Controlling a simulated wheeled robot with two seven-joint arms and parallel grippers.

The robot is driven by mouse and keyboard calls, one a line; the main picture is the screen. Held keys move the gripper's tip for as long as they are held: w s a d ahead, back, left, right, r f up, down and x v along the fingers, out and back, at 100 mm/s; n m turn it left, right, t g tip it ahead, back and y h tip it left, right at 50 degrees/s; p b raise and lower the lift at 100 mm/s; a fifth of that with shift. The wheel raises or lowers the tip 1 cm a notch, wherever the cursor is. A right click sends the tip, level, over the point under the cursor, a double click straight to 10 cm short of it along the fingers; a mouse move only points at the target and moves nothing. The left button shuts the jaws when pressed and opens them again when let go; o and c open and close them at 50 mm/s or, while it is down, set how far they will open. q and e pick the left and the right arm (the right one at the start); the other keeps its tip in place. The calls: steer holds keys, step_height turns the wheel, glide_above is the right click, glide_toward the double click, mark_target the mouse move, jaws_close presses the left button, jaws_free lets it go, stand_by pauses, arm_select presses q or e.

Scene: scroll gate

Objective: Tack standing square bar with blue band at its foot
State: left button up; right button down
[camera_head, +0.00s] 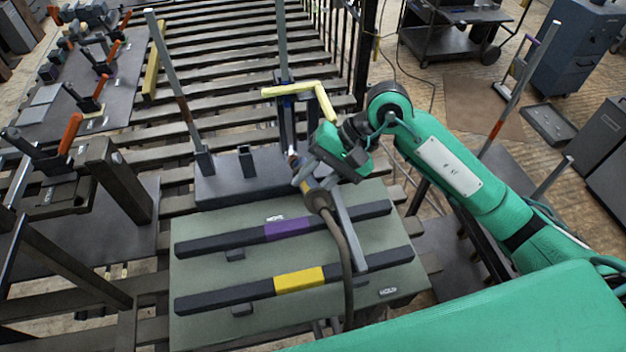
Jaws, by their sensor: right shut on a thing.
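A grey square bar (283,45) stands upright on a dark base plate (225,182) near the middle of the head view. Blue shows low on it, behind the arms of a yellow angle piece (297,90); its very foot is partly hidden. My right gripper (312,172) is shut on a torch-like tool (318,200) with a dark hose hanging down. The tool's front end is close to the bar's foot; I cannot tell whether it touches. My left gripper is not in view.
Another bar (172,80) with a brown band stands to the left. Bars with a purple band (287,228) and a yellow band (299,281) lie on a grey-green board (215,266). Orange-handled clamps (70,133) stand at left. A tall bar (520,85) stands at right.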

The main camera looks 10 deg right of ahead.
mark_target(325, 202)
steer(key=shift+b, duration=0.35)
steer(key=shift+s+r, duration=0.9)
steer(key=shift+s, duration=0.5)
steer(key=shift+s+r, duration=0.95)
steer(key=shift+s, duration=0.45)
steer(key=shift+s+r, duration=0.9)
steer(key=shift+s, duration=0.5)
